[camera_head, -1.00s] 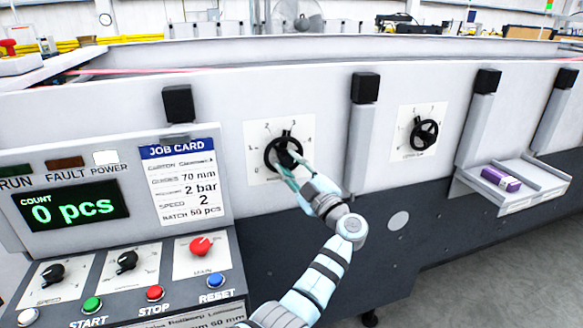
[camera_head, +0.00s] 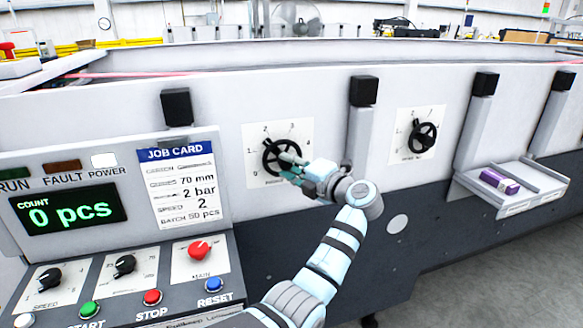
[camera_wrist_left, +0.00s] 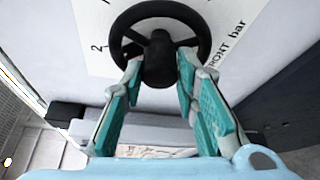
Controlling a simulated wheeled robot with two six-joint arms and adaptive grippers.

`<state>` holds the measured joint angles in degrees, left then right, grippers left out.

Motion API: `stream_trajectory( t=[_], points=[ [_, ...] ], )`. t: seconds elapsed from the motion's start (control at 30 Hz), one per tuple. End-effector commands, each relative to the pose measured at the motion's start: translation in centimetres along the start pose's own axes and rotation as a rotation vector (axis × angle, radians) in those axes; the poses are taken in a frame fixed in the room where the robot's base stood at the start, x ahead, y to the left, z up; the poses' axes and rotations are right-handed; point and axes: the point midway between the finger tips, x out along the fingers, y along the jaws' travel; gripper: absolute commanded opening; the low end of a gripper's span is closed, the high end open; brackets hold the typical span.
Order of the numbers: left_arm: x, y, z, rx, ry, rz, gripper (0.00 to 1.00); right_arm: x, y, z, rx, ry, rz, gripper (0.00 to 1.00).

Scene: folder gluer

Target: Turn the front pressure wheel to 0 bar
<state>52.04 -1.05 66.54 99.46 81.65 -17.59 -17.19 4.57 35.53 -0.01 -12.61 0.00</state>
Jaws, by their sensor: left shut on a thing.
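The front pressure wheel (camera_head: 267,160) is a black spoked handwheel on a white dial plate (camera_head: 301,133) on the machine's side wall. In the left wrist view the wheel (camera_wrist_left: 203,38) shows close up, with "FRONT bar" and a 2 printed on the plate. My left gripper (camera_head: 288,166) reaches the wheel from the lower right. In the wrist view its teal fingers (camera_wrist_left: 160,64) are shut on the wheel, one on each side of the black hub. The gripper partly covers the wheel in the head view, and I cannot read its setting. My right gripper is not in view.
A second black handwheel (camera_head: 422,137) sits on a plate to the right. The control panel (camera_head: 130,275) with knobs and buttons is at lower left. A small tray (camera_head: 530,192) holds a purple box (camera_head: 499,181).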

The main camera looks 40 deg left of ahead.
Motion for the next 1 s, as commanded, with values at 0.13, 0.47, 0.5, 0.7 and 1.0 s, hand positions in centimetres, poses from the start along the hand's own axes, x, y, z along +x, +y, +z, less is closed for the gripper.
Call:
stream_trajectory(
  t=[0.13,0.47,0.5,0.7,1.0],
  points=[
    [0.0,0.3,0.0,-0.127,0.0,-0.05,0.0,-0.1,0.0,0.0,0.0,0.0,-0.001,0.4],
    [0.1,0.4,-0.1,-0.416,0.002,-0.17,0.0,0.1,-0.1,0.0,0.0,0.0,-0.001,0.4],
    [0.1,0.5,-0.1,-0.452,0.002,-0.184,0.0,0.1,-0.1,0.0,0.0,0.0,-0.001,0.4],
    [0.1,0.5,-0.2,-0.627,0.002,-0.256,0.0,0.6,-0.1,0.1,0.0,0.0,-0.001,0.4],
    [0.2,0.5,-0.4,-0.891,0.002,-0.364,0.0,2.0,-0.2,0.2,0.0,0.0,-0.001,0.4]
  ],
)
